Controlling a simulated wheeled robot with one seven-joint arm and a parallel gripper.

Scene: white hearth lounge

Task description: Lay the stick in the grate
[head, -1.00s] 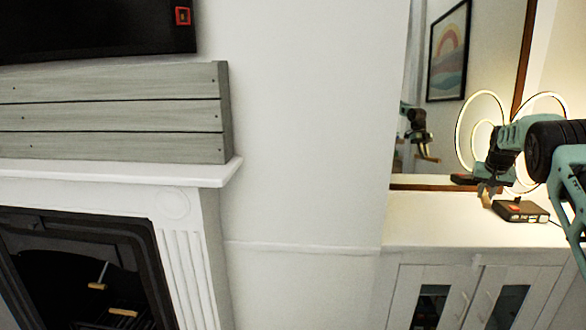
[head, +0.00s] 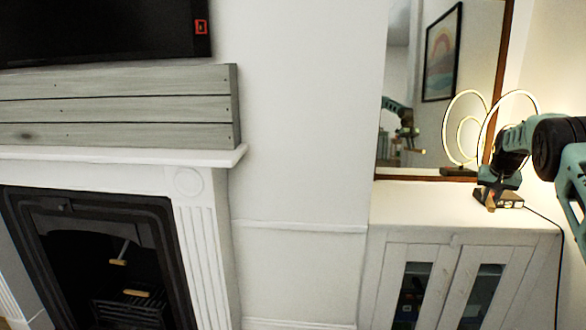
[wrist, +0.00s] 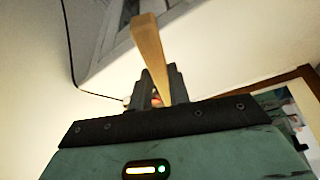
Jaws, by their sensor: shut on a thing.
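My gripper (wrist: 160,85) is shut on a pale wooden stick (wrist: 149,50), which juts out beyond the fingers in the wrist view. In the head view my gripper (head: 490,196) is at the right, in front of the white cabinet top, with a small part of the stick (head: 491,204) showing. The dark grate (head: 118,312) is low inside the fireplace at the far left, well apart from my gripper. One wooden piece (head: 136,293) lies at the grate. Another (head: 118,262) shows above it beside a thin pale rod; its support is unclear.
A white mantel (head: 120,155) and pilaster (head: 205,240) frame the fireplace. A mirror (head: 405,150) stands behind. Bare wall separates fireplace and cabinet.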

